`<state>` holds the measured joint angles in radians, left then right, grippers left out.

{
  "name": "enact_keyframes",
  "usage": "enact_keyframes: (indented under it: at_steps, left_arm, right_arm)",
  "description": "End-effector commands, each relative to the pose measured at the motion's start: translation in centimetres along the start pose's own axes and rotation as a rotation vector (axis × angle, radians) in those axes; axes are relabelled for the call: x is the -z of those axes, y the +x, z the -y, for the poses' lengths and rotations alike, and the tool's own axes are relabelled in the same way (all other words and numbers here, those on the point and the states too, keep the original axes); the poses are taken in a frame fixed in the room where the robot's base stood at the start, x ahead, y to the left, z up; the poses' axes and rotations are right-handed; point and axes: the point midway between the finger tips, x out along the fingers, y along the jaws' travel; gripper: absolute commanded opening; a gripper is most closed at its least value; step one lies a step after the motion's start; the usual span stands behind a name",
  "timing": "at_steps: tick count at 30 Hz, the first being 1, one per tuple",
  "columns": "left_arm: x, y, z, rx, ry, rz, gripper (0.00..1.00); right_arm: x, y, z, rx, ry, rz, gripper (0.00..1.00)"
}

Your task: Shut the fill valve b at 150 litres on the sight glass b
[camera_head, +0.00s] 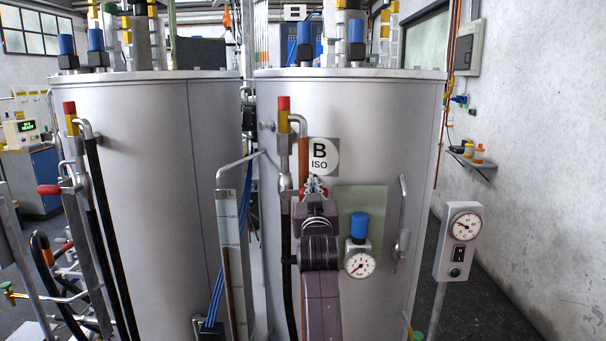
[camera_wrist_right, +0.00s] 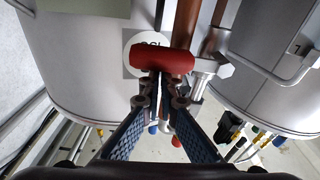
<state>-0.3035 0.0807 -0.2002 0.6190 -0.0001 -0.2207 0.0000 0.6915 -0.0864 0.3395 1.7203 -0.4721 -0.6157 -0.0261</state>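The red handle of fill valve b (camera_wrist_right: 163,62) shows in the right wrist view, across the tips of my right gripper (camera_wrist_right: 160,88). The fingers are drawn close together at the handle and appear shut on it. In the head view my right gripper (camera_head: 314,190) is in front of tank B (camera_head: 385,125), just below its "B ISO" sign (camera_head: 324,157), and hides most of the valve. Sight glass b (camera_head: 229,260) is an upright scaled strip left of my arm. A brown column shows in its lower part, its top near mid-height; the scale figures are too small to read. My left gripper is not in view.
A pressure gauge with a blue cap (camera_head: 360,263) is close right of my right arm. A second tank (camera_head: 140,140) stands at left, with its red valve handle (camera_head: 48,189). A gauge box on a post (camera_head: 460,240) stands at right. Pipes and hoses run close beside the valve.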

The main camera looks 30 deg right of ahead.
Motion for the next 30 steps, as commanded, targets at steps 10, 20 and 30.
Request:
enact_keyframes:
  at_steps: [10,20,30]
  left_arm:
    - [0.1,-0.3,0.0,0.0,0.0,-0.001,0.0]
    - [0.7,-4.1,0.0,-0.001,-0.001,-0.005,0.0]
    - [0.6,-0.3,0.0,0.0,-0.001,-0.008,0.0]
  right_arm:
    - [-0.2,0.1,-0.1,-0.001,-0.004,0.011,0.0]
    - [4.4,2.0,-0.7,0.002,-0.001,0.002,0.0]
    - [3.2,-4.4,-0.4,0.003,0.0,-0.001,0.0]
